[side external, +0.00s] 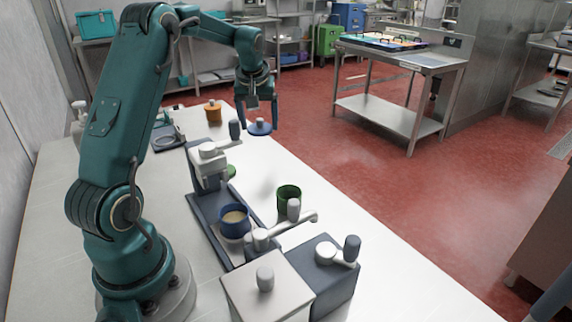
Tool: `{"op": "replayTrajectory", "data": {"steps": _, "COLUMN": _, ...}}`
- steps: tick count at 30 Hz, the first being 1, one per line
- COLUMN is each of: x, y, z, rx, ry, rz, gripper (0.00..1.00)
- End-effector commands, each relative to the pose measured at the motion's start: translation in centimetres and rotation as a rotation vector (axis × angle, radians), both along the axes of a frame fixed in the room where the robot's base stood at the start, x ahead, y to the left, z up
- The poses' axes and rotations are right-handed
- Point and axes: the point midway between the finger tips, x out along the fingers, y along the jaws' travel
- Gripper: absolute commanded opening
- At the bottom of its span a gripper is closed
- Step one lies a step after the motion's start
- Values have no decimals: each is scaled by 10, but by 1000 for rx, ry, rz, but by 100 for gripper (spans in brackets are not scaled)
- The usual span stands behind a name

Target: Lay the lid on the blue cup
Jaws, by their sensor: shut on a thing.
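The blue cup (234,229) stands upright on the dark base in the middle of the table, open at the top, with beige contents showing. The lid (260,129) is a blue disc with a pale knob. My gripper (262,112) points down and is shut on the lid, holding it up near the table's far right edge, away from the cup. The fingertips' exact contact with the knob is too small to make out.
A grey dispenser (208,160) with a dark handle stands behind the cup. A green cup (289,198) and a pale lever arm (290,224) are right of it. Nearer are a pale box (265,292) and a dark box (330,280). An orange container (213,112) stands at the back.

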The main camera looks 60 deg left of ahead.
Motion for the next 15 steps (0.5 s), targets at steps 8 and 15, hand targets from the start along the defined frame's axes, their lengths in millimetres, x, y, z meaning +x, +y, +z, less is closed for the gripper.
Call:
{"op": "replayTrajectory", "data": {"steps": 8, "x": -1, "y": -92, "z": 55, "rx": 5, "ry": -5, "rz": -281, "gripper": 30}}
{"op": "replayTrajectory", "data": {"steps": 15, "x": -35, "y": -168, "z": 73, "rx": 3, "ry": -2, "rz": -580, "gripper": 30}}
